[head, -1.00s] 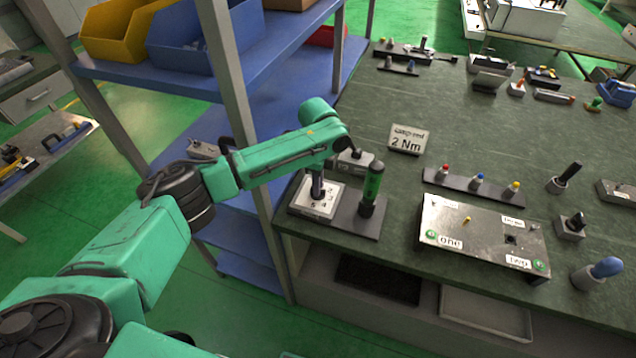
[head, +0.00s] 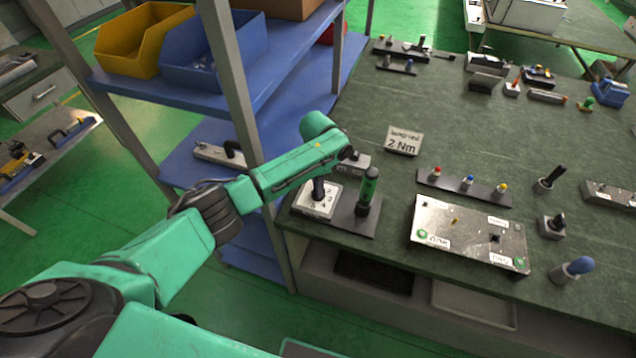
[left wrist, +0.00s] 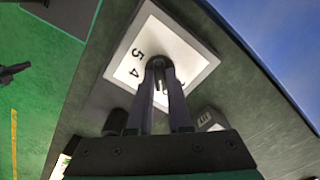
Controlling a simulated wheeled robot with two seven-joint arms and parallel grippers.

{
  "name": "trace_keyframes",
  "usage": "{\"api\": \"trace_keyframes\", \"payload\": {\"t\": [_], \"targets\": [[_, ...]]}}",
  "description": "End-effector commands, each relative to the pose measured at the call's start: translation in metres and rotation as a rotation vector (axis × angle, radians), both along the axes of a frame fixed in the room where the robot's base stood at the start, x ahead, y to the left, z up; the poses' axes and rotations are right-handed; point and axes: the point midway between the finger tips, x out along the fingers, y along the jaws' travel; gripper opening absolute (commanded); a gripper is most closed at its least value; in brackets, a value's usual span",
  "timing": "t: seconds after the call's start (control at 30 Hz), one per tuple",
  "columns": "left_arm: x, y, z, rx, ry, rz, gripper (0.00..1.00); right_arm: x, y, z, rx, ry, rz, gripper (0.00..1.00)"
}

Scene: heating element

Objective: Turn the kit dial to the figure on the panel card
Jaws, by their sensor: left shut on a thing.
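The kit dial is a white square plate (head: 302,207) with black figures around a dark knob, on a dark base at the bench's near left corner. In the left wrist view the plate (left wrist: 196,62) shows a 5 and a 4; the other figures are hidden or unclear. My left gripper (head: 319,188) points down over the dial's middle. In the left wrist view the gripper (left wrist: 160,75) is shut on the knob (left wrist: 157,63). Its pointing direction is hard to tell. The panel card (head: 404,141) stands upright and reads "2 Nm" under a small blurred line. My right gripper is out of view.
A green-and-black cylindrical tool (head: 369,188) stands upright close to the right of the dial. A metal panel (head: 470,232) labelled one and two lies further right, with a rack of coloured-tip pieces (head: 463,187) behind it. A shelf post (head: 236,95) stands close to my left arm.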

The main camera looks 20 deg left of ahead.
Motion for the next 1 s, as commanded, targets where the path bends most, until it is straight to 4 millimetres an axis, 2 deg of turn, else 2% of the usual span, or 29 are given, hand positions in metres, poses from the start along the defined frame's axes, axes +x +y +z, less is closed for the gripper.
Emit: {"api": "trace_keyframes", "payload": {"t": [0.63,0.67,0.7,0.73,1.0], "targets": [[-0.0009,-0.0005,-0.0015,-0.001,0.003,0.061,0.0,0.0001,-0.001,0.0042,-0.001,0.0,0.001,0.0],[-0.0009,-0.0005,-0.0014,-0.001,0.003,0.061,0.29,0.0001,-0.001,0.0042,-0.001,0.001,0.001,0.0],[-0.0009,-0.0005,-0.0014,-0.001,0.003,0.06,0.44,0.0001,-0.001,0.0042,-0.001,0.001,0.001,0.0],[-0.0008,-0.0004,-0.0013,0.0,0.002,0.06,0.47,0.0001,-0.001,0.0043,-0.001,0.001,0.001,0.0],[-0.0002,-0.0003,-0.0003,-0.001,0.001,0.06,0.47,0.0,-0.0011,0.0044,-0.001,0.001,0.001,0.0]]}}
